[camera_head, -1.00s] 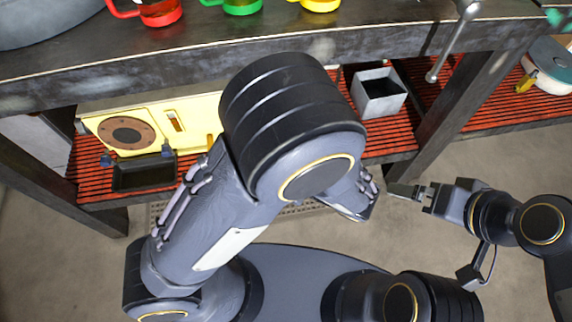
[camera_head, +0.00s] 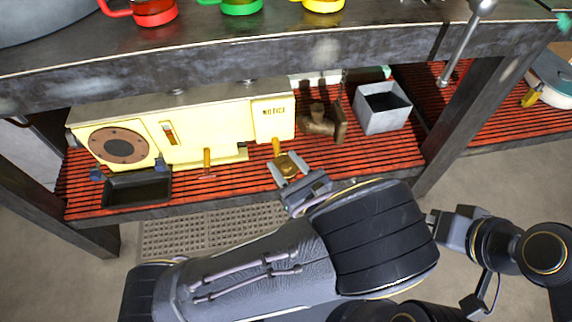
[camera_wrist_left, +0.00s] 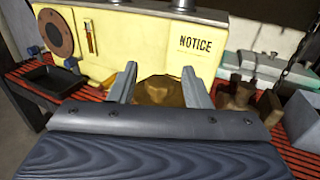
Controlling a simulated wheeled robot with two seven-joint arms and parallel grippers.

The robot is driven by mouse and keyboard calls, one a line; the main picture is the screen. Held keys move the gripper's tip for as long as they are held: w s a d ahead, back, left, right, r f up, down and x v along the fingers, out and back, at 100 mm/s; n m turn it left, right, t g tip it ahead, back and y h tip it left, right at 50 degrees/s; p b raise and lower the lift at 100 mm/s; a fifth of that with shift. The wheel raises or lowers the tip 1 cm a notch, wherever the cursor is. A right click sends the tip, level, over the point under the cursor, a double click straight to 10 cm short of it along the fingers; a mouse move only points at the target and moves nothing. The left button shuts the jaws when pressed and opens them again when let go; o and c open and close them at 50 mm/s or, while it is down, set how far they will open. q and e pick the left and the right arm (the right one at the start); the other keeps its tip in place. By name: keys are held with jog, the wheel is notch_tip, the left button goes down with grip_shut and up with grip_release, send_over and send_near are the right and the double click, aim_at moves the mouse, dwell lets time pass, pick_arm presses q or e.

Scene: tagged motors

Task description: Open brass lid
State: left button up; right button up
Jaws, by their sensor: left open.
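The brass lid (camera_head: 289,168) is a round, gold-brown piece at the front right of the yellow machine (camera_head: 205,135), on the lower red slatted shelf. In the left wrist view the brass lid (camera_wrist_left: 160,92) shows between the fingers, its lower part hidden by my gripper. My left gripper (camera_head: 287,161) is open, one finger on each side of the lid; I cannot tell whether they touch it. The left wrist view also shows the left gripper (camera_wrist_left: 159,70) from behind.
A brown metal fitting (camera_head: 321,124) and a grey open box (camera_head: 383,107) stand right of the machine. A black tray (camera_head: 137,189) lies at its front left. The workbench edge (camera_head: 325,50) overhangs the shelf (camera_head: 225,190). Red, green and yellow vessels stand on top.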

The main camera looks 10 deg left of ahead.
aim_at(285, 162)
pick_arm(q)
jog(key=shift+c, duration=0.2)
grip_shut()
jog(key=shift+r, duration=0.1)
jog(key=shift+w+r+p, duration=0.1)
jog(key=shift+p, duration=0.3)
jog(key=g+p, duration=0.1)
jog(key=p, duration=0.2)
jog(key=r+m+g+h+p, duration=0.1)
jog(key=p, duration=0.2)
jog(key=w+r+g+h+p, duration=0.1)
jog(key=g+p, duration=0.1)
jog(key=p, duration=0.1)
jog(key=shift+w+a+r, duration=0.1)
jog(key=shift+a, duration=0.2)
jog(key=p, duration=0.1)
jog(key=m+g+h+p, duration=0.1)
jog(key=shift+w+p, duration=0.3)
jog(key=shift+p, duration=0.1)
jog(key=shift+g, duration=0.3)
jog(key=shift+h, duration=0.3)
